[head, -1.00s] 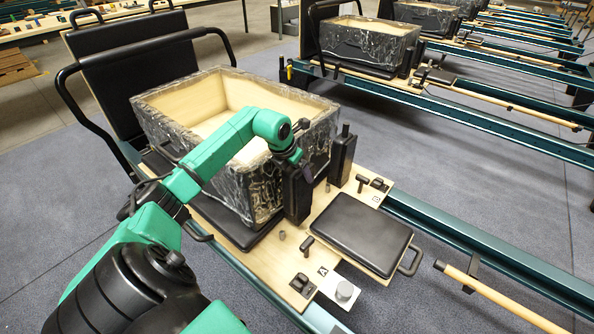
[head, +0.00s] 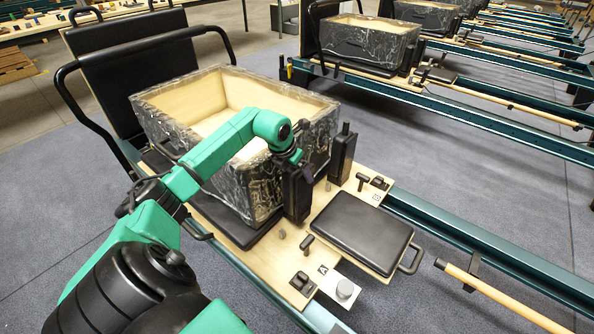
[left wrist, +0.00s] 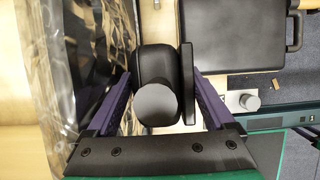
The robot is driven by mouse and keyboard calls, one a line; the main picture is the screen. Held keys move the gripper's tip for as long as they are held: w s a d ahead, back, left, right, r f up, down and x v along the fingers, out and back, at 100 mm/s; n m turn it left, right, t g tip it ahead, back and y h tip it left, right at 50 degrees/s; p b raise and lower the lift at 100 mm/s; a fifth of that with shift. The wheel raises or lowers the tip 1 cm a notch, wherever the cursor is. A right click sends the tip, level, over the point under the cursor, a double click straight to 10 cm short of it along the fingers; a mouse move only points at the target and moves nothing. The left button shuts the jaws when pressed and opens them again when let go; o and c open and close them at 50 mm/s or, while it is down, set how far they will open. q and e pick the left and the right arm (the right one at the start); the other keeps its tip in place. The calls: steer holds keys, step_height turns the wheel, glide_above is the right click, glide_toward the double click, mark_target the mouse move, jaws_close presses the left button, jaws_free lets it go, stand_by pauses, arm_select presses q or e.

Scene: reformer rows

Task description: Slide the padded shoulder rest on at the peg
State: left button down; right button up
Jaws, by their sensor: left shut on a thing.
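The black padded shoulder rest (head: 297,192) is upright in my left gripper (head: 292,156), beside the corner of the plastic-wrapped box. In the left wrist view the purple fingers of my left gripper (left wrist: 163,82) close around the dark pad (left wrist: 160,62) and its round grey end (left wrist: 158,104). A short grey peg (head: 282,235) stands on the wooden board just in front of the rest. The rest's lower end is close to the board; I cannot tell whether it touches. A second shoulder rest (head: 342,158) stands upright to the right.
The open wrapped box (head: 180,135) stands right behind the held rest. On the wooden board (head: 325,190) are a flat black pad (head: 360,232), black T-shaped knobs (head: 306,243) and a metal plate with a silver knob (head: 344,289). Teal rails (head: 480,245) run right.

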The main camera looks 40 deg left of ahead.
mark_target(291, 170)
arm_select(q)
steer(key=shift+f+b, duration=1.35)
steer(key=shift+f, duration=0.65)
jaws_free()
steer(key=p+v, duration=0.1)
steer(key=v, duration=0.7)
steer(key=shift+s+r, duration=0.2)
steer(key=shift+r, duration=0.1)
steer(key=b+v, duration=0.1)
steer(key=v, duration=0.5)
steer(key=shift+d, duration=0.1)
